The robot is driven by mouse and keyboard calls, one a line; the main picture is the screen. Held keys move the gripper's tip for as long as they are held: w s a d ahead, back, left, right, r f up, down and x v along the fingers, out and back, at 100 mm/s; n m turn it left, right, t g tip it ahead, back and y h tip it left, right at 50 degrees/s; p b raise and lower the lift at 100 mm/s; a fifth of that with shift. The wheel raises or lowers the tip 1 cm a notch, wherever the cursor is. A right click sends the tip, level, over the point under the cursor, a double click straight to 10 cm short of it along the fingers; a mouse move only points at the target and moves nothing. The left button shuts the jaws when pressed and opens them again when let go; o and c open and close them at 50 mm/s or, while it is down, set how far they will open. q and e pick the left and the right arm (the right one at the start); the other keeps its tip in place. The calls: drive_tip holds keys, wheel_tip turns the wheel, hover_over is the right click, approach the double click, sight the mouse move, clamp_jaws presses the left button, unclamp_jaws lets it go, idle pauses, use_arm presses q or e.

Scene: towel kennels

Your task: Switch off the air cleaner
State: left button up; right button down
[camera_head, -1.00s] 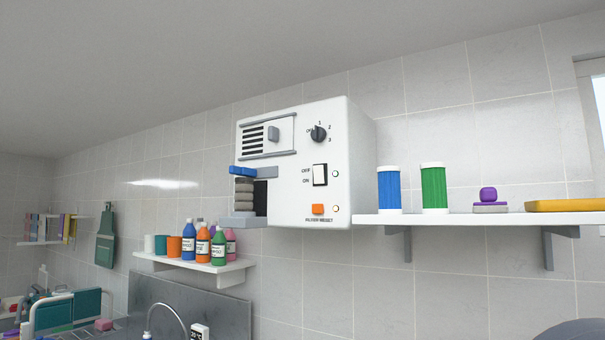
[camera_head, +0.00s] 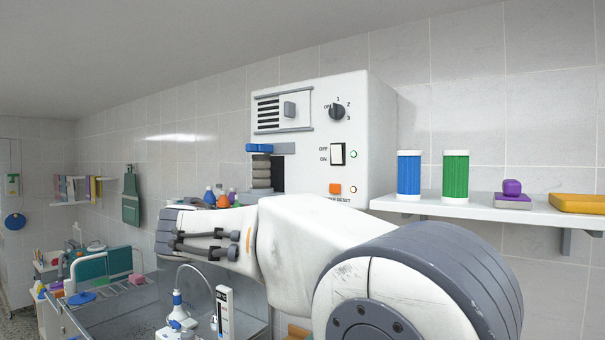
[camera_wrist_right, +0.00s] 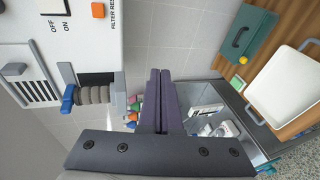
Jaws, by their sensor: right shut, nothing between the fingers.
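The air cleaner (camera_head: 310,170) is a white box on the tiled wall. Its front has a dark rotary knob (camera_head: 337,112) marked OFF, 1, 2, 3. Below is a white rocker switch (camera_head: 337,154) marked OFF and ON; which side is pressed is too small to tell. A blue lever (camera_head: 259,148) tops a stack of grey rings. My right gripper (camera_wrist_right: 160,72) is shut and empty, beside the cleaner's front; my arm hides it in the head view. My left gripper is not in view.
A shelf (camera_head: 480,208) right of the cleaner holds a blue canister (camera_head: 409,174), a green canister (camera_head: 455,176) and smaller items. Bottles (camera_head: 222,198) stand behind my right arm. A metal sink (camera_head: 120,305) lies below. A white basin (camera_wrist_right: 285,90) shows in the wrist view.

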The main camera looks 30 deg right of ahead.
sight(337, 150)
use_arm(q)
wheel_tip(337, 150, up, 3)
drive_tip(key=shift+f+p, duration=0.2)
drive_tip(key=shift+p, duration=0.55)
use_arm(e)
drive_tip(key=d+r+m+h, duration=0.1)
drive_tip(key=d+r+h, duration=0.2)
drive_tip(key=r, duration=0.5)
drive_tip(key=d+r+m+h, duration=0.1)
drive_tip(key=d+r+h, duration=0.2)
drive_tip(key=r, duration=0.5)
drive_tip(key=shift+d+m+g, duration=0.25)
drive_tip(key=shift+m+g, duration=0.05)
drive_tip(key=shift+g, duration=0.1)
drive_tip(key=p+x, duration=0.8)
drive_tip(key=x, duration=0.5)
drive_tip(key=shift+w+r+p, duration=0.1)
drive_tip(key=shift+p, duration=0.3)
drive_tip(key=shift+w+d, duration=0.2)
drive_tip(key=shift+d, duration=0.25)
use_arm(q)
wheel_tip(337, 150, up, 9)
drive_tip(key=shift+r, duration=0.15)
